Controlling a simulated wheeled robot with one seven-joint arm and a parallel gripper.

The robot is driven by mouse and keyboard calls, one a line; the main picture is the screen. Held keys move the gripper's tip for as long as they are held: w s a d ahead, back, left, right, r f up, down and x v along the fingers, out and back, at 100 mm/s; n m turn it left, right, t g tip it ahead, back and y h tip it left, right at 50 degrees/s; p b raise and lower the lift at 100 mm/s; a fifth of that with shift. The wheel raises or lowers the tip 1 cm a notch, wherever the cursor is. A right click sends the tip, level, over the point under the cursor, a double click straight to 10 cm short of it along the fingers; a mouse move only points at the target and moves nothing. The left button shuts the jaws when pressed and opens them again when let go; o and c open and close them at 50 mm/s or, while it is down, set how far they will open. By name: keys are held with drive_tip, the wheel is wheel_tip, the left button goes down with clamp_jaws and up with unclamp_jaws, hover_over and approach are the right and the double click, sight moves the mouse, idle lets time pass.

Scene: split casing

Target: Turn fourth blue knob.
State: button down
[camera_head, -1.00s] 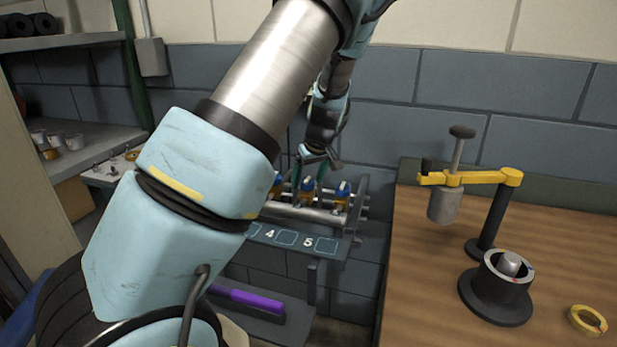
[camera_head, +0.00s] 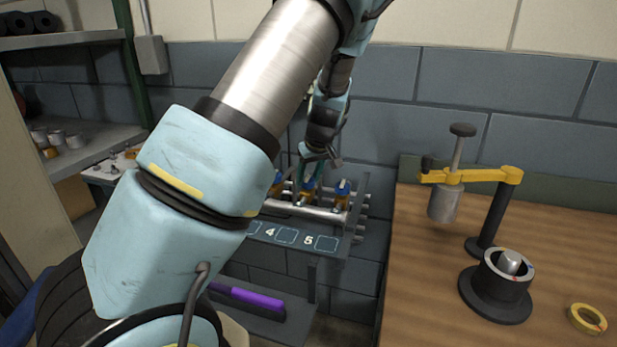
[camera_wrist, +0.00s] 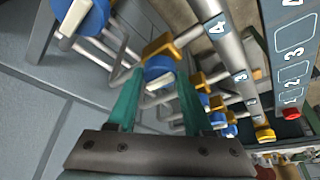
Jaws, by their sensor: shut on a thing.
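Several blue knobs sit on yellow valve bodies along a grey pipe manifold (camera_head: 310,211). My gripper (camera_head: 307,186), with green fingers, reaches down to the middle of the three knobs visible in the head view. In the wrist view its fingers (camera_wrist: 157,82) are closed on both sides of a blue knob (camera_wrist: 158,66), the fourth one, whose branch meets the pipe beside the number 4. Another blue knob (camera_wrist: 82,14) with a pale bar is at upper left, and smaller ones (camera_wrist: 216,114) lie beyond at lower right. My arm hides the manifold's left part in the head view.
A numbered plate (camera_head: 297,238) runs in front of the manifold. A wooden bench (camera_head: 430,290) at right carries a yellow-armed stand (camera_head: 486,220) and a yellow ring (camera_head: 587,318). A purple-handled brush (camera_head: 256,298) lies below. A brick wall stands close behind.

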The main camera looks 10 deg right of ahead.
drive_tip(key=shift+f+b, duration=0.1)
drive_tip(key=shift+b, duration=0.3)
drive_tip(key=m+h+b, duration=0.1)
drive_tip(key=m+b, duration=0.2)
drive_tip(key=shift+a+f, duration=0.1)
drive_tip(key=shift+a, duration=0.05)
drive_tip(key=m+h+b, duration=0.1)
drive_tip(key=m+b, duration=0.1)
drive_tip(key=m+h+b, duration=0.1)
drive_tip(key=m+b, duration=0.2)
drive_tip(key=shift+w+a, duration=0.1)
drive_tip(key=shift+a, duration=0.1)
drive_tip(key=m+h+b, duration=0.1)
drive_tip(key=m, duration=0.1)
drive_tip(key=m+g, duration=0.1)
drive_tip(key=m, duration=0.2)
drive_tip(key=shift+h+b, duration=0.4)
drive_tip(key=m+g, duration=0.1)
drive_tip(key=m, duration=0.1)
drive_tip(key=m+g, duration=0.1)
drive_tip(key=m, duration=0.1)
drive_tip(key=shift+w+r+m+h, duration=0.1)
drive_tip(key=shift+r+m+h, duration=0.1)
drive_tip(key=shift+m+h, duration=0.15)
drive_tip(key=shift+m, duration=0.25)
drive_tip(key=shift+c, duration=1.5)
unclamp_jaws()
